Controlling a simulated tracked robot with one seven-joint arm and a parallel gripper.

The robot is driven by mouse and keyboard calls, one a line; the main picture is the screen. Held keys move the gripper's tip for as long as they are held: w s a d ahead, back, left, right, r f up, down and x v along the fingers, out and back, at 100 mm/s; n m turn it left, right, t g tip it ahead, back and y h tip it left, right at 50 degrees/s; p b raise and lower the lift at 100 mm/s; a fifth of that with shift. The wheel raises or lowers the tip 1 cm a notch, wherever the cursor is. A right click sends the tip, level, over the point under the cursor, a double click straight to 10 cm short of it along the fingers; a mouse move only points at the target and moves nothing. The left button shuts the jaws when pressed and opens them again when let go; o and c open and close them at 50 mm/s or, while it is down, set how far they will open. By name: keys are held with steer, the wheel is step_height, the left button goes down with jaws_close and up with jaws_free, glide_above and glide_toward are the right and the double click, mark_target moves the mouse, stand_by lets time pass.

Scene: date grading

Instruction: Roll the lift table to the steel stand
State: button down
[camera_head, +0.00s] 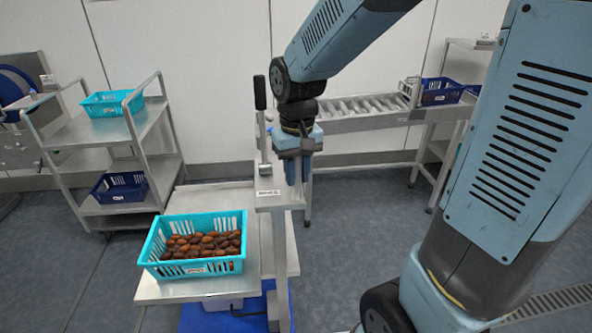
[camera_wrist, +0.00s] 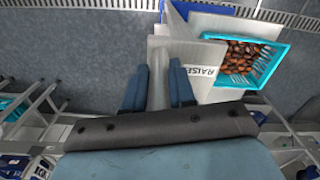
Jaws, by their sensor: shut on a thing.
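The lift table (camera_head: 152,291) stands front left of centre in the head view, with a flat steel top and a blue part low down. A teal crate (camera_head: 245,262) of brown dates sits on its top; the crate also shows in the wrist view (camera_wrist: 267,74). A grey upright with a white label rises at the table's right side. My gripper (camera_head: 298,178) points down there; in the wrist view (camera_wrist: 158,88) its fingers are on either side of a grey metal part of the upright. The "RAISE" label is beside it. I cannot tell for certain which frame is the steel stand.
A steel shelf trolley (camera_head: 88,130) with a teal and a blue crate stands at the left. A roller conveyor (camera_head: 350,112) runs along the back wall to a blue crate (camera_head: 443,91) at the right. Open floor (camera_head: 365,215) lies right of the lift table.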

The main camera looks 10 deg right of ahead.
steer(key=c, duration=0.9)
jaws_free()
steer(key=shift+s, duration=0.1)
steer(key=shift+c, duration=0.2)
steer(key=shift+r, duration=0.1)
step_height(320, 180, up, 14)
steer(key=shift+f, duration=0.2)
